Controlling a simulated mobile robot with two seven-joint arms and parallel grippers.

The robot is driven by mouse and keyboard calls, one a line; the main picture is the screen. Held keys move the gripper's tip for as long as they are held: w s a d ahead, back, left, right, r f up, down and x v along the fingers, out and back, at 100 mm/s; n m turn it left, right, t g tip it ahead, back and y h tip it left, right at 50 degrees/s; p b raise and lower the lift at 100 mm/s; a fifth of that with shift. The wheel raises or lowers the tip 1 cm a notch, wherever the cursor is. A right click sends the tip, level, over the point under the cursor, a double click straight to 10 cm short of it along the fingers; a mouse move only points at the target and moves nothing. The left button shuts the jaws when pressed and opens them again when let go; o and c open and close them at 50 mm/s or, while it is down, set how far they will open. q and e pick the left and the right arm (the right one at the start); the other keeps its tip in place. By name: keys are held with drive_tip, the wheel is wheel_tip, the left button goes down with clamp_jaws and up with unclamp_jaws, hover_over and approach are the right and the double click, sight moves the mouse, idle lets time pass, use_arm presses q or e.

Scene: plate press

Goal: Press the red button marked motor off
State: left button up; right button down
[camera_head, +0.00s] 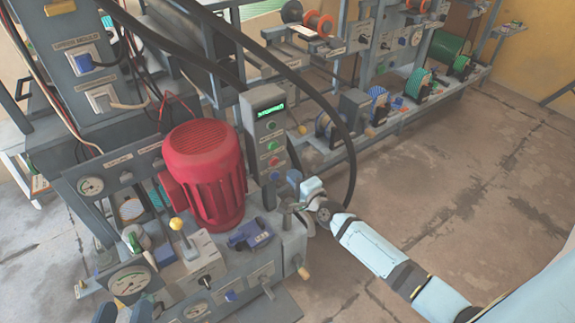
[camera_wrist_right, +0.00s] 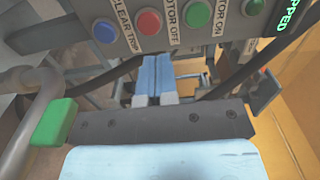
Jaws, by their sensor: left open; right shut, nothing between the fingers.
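The red button (camera_wrist_right: 149,21) sits on a grey control panel between a blue and a green button, with the label "MOTOR OFF" beside it. In the head view, the red button (camera_head: 273,161) is on the front of the upright control box (camera_head: 262,105). My right gripper (camera_wrist_right: 155,58) is shut and empty, its pale blue fingers side by side. In the wrist view its tips appear just below the red button, at the panel's lower edge; I cannot tell whether they touch it. My right gripper (camera_head: 297,190) is low and right of the box in the head view.
The blue button (camera_wrist_right: 104,32) and green button (camera_wrist_right: 198,14) flank the red one. A lit green display (camera_wrist_right: 291,17) is partly visible. A large red motor (camera_head: 205,170) stands left of the box. Black hoses (camera_head: 330,110) arch past it. Open floor (camera_head: 440,180) lies right.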

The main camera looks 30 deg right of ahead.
use_arm(q)
drive_tip(key=shift+a+f+g+y+p, duration=0.2)
drive_tip(key=shift+a+f+g, duration=0.05)
drive_tip(key=shift+f, duration=0.25)
drive_tip(key=shift+a+f+g+y+p, duration=0.2)
drive_tip(key=shift+a+f+g, duration=0.05)
drive_tip(key=shift+f, duration=0.25)
use_arm(e)
drive_tip(key=s, duration=0.6)
drive_tip(key=shift+d, duration=0.4)
use_arm(q)
drive_tip(key=shift+r, duration=0.15)
use_arm(e)
drive_tip(key=shift+s, duration=0.1)
